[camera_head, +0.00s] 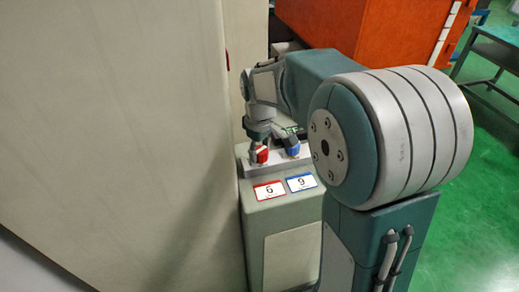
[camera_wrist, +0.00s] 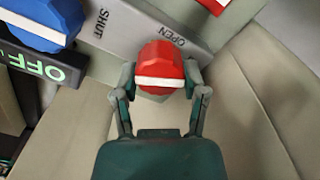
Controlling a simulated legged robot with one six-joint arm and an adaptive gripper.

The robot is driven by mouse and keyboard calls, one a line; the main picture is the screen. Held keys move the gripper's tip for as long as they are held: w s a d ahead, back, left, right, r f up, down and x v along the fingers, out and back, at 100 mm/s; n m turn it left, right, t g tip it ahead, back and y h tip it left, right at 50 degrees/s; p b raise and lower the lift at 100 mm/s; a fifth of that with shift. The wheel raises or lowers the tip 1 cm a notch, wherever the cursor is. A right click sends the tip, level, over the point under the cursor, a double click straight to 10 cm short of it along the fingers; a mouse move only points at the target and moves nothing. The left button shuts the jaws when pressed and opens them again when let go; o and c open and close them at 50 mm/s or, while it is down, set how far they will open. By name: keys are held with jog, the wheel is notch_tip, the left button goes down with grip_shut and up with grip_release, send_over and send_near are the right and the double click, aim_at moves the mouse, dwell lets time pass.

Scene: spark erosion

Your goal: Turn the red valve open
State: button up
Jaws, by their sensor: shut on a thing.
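The red valve (camera_wrist: 160,66) is a red knob with a white stripe, between the two fingers of my gripper (camera_wrist: 161,88) in the wrist view. The fingers close on it from both sides. The stripe lies nearly level across the picture. Behind the knob a grey plate (camera_wrist: 125,28) bears the words SHUT and OPEN. In the head view the red valve (camera_head: 262,154) sits on top of a grey cabinet, with my gripper (camera_head: 261,141) coming down on it from above; the fingertips are hard to make out there.
A blue valve (camera_head: 292,149) stands just right of the red one; it also shows in the wrist view (camera_wrist: 42,22), above a green-lit OFF display (camera_wrist: 38,65). Labels 6 (camera_head: 269,190) and 9 (camera_head: 301,183) lie on the cabinet (camera_head: 290,214). A large beige wall (camera_head: 110,130) stands close on the left.

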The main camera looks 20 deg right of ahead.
aim_at(259, 150)
jog(key=n, duration=0.6)
jog(key=shift+s+f, duration=0.15)
jog(key=shift+f, duration=0.05)
jog(key=n, duration=0.6)
jog(key=shift+s+n, duration=0.1)
jog(key=shift+n, duration=0.2)
jog(key=o, duration=1.2)
jog(key=shift+c, duration=0.2)
jog(key=shift+r, duration=0.1)
jog(key=shift+r, duration=0.15)
notch_tip(259, 150, up, 12)
jog(key=shift+f, duration=0.2)
